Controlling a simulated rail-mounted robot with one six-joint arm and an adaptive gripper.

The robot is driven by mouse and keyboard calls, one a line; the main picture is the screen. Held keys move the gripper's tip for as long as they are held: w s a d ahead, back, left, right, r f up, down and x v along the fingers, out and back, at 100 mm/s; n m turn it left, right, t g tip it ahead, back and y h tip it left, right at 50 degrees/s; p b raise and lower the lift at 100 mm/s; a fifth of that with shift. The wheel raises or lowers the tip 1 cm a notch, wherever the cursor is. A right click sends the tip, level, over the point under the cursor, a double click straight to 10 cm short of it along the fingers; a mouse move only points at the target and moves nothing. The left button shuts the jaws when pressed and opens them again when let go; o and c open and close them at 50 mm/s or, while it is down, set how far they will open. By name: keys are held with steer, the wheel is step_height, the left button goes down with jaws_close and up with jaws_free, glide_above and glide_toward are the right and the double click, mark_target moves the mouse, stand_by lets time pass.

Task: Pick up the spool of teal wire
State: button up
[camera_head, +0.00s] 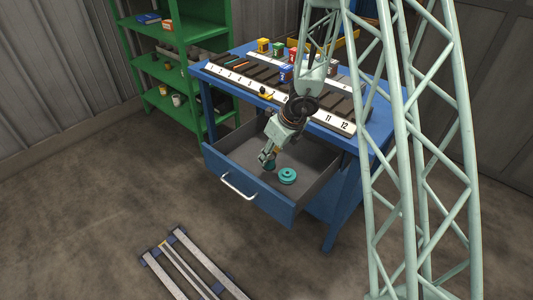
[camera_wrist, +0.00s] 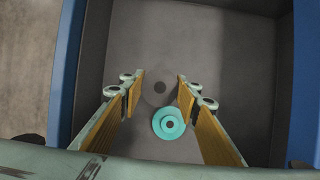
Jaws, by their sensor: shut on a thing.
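My gripper (camera_head: 267,159) reaches down into the open drawer. In the wrist view its two yellow-padded fingers (camera_wrist: 161,82) are closed on a dull grey disc (camera_wrist: 160,90) with a dark centre, which looks like a spool and blends with the drawer floor. A bright teal spool (camera_head: 288,175) lies flat in the drawer, just right of the fingertips. It also shows in the wrist view (camera_wrist: 160,127), below the grey disc and clear of the finger pads. A small dark teal patch shows at the fingertips in the head view; I cannot tell what it is.
The blue drawer front (camera_head: 248,186) and its side walls surround the gripper. Above is a blue bench (camera_head: 353,145) with a numbered rack (camera_head: 331,121) and several small boxes. A green shelf (camera_head: 185,118) stands at the left. Metal rails (camera_head: 190,268) lie on the floor in front.

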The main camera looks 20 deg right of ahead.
steer(key=s+b, duration=0.2)
steer(key=s, duration=0.4)
steer(key=shift+r, duration=0.35)
steer(key=shift+s, duration=0.1)
stand_by(0.4)
